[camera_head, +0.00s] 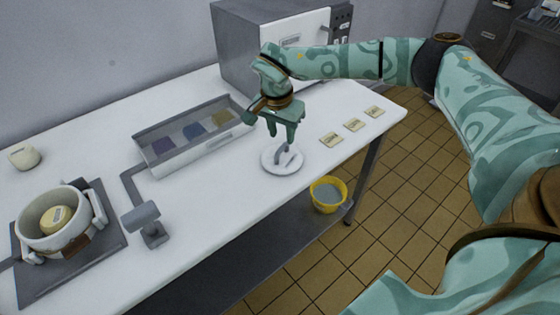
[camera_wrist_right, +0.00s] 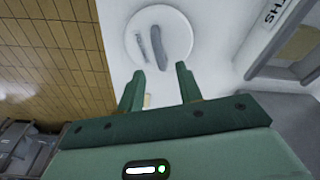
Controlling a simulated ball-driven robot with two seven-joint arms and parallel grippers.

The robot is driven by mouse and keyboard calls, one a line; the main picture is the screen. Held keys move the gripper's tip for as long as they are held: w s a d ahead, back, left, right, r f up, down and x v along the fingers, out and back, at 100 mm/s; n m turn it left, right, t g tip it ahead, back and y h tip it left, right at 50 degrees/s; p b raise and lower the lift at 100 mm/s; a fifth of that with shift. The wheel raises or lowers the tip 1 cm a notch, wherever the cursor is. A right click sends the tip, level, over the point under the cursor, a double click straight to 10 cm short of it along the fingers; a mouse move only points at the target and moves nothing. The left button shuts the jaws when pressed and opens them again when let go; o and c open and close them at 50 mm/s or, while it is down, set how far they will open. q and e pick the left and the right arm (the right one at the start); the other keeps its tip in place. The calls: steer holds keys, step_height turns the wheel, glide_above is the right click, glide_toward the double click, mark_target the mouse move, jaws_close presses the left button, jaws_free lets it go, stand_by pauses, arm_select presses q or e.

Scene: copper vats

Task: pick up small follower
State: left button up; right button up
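The small follower, a round white disc (camera_head: 270,163) with a raised grey handle, lies flat on the white table near its front edge. It also shows in the right wrist view (camera_wrist_right: 175,20), where the handle crosses its middle beside a dark strip that may be its shadow. My right gripper (camera_head: 281,136) is open and points down just above the disc, fingers close to the handle. In the right wrist view its two fingers (camera_wrist_right: 160,82) stand apart with nothing gripped between them, and the disc lies beyond the tips. My left gripper is not in view.
A metal tray (camera_head: 190,160) with coloured blocks lies behind. A white pot (camera_head: 65,236) holding a yellow round piece and a grey stand (camera_head: 151,233) are at left. A microwave-like box (camera_head: 240,45) stands behind my right arm. Small labelled cards (camera_head: 331,140) lie right; a yellow bucket (camera_head: 328,205) is below.

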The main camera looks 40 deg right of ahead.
mark_target(282, 146)
steer(key=f+b, duration=0.1)
steer(key=f, duration=0.1)
steer(key=f+b, duration=0.1)
steer(key=f, duration=0.3)
steer(key=shift+w+d+f+b, duration=0.2)
steer(key=shift+d+f+b, duration=0.05)
steer(key=shift+f+b, duration=0.15)
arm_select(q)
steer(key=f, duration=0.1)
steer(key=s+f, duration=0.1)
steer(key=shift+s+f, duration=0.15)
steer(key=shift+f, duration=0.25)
arm_select(e)
steer(key=shift+s+r, duration=0.1)
steer(key=shift+r, duration=0.1)
jaws_close()
